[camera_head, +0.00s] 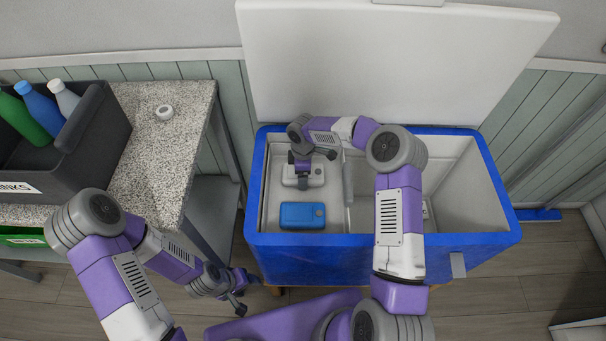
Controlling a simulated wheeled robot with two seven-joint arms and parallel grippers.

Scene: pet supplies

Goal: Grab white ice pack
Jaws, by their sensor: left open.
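The white ice pack (317,175) lies in the left compartment of the blue cooler box (330,262). My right gripper (303,184) reaches down over the ice pack from above and hides its middle. I cannot tell whether its fingers are open or closed on the pack. My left gripper (245,291) is open and empty, low in front of the cooler's left front corner, outside the box.
A blue ice pack (302,216) lies in front of the white one. A grey divider (348,185) separates the compartments. The white lid (390,60) stands open behind.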

